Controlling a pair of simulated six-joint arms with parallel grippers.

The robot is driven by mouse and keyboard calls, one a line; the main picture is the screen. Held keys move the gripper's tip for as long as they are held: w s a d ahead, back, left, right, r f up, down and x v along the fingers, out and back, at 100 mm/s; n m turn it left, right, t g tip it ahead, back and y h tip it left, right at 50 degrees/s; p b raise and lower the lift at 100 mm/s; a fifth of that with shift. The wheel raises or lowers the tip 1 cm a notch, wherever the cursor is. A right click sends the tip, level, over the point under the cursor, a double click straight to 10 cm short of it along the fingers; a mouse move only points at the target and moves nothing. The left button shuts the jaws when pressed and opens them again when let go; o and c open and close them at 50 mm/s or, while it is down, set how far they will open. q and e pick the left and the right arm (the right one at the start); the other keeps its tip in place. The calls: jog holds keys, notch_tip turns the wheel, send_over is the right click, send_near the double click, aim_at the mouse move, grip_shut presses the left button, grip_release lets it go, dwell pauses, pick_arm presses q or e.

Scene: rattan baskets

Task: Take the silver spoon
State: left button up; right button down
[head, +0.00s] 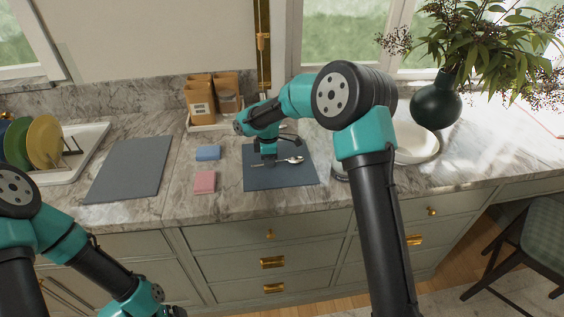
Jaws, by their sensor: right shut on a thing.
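The silver spoon (294,160) lies across a dark mat (292,179) on the marble counter, its bowl to the right and its handle to the left. My right gripper (270,163) points down over the mat and is shut on the spoon's handle. The spoon appears at or just above the mat; I cannot tell whether it touches. My left arm is at the lower left, below the counter's front edge, and its fingertips are out of view.
A blue sponge (208,153) and a pink sponge (204,182) lie left of the mat. A grey mat (128,170) and a rack with plates (45,142) are farther left. Coffee bags (199,96) stand behind.

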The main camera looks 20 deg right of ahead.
jog(key=shift+r, duration=0.7)
notch_tip(320, 180, up, 3)
jog(key=shift+f, duration=0.2)
jog(key=s+a, duration=0.1)
jog(key=s, duration=0.4)
jog(key=s+a, duration=0.2)
jog(key=s, duration=0.3)
jog(key=s+a+r, duration=0.1)
jog(key=s, duration=0.4)
jog(key=shift+s+a+r, duration=0.1)
jog(key=shift+s+a, duration=0.1)
